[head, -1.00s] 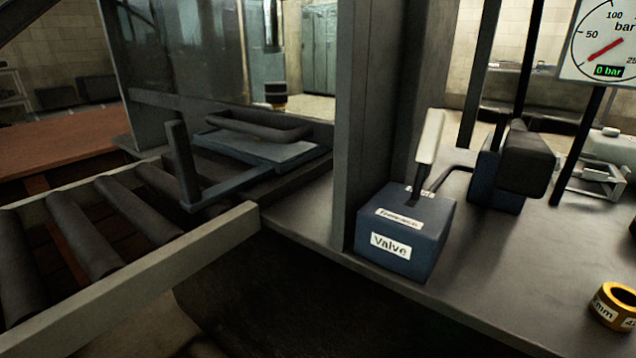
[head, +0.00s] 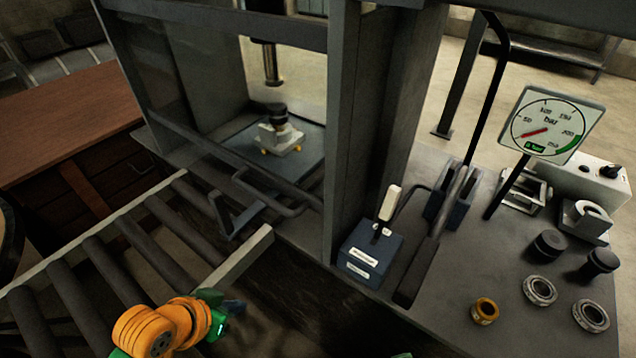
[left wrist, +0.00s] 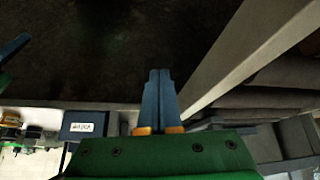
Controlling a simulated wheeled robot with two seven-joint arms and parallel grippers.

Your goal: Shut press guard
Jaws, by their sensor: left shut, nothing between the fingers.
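The press guard (head: 235,160) is a clear panel with a dark lower rail across the front of the grey press frame. A bent dark handle (head: 272,198) projects from its front, low down. I cannot tell whether the guard is fully down. Behind it, a pale part with a dark top (head: 278,135) sits on the press bed. My left gripper (head: 236,304) is below and in front of the guard, apart from it. Its blue fingers (left wrist: 158,75) are together and empty in the left wrist view. A blue fingertip (left wrist: 14,46) at that view's left edge seems to be my right gripper.
A roller conveyor (head: 245,258) runs up to the press, with an angled bracket (head: 232,215) at its end. Right of the press column stand a blue valve box (head: 370,252) with a pale lever, a pump with a long handle (head: 432,240), a gauge (head: 548,125) and several rings.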

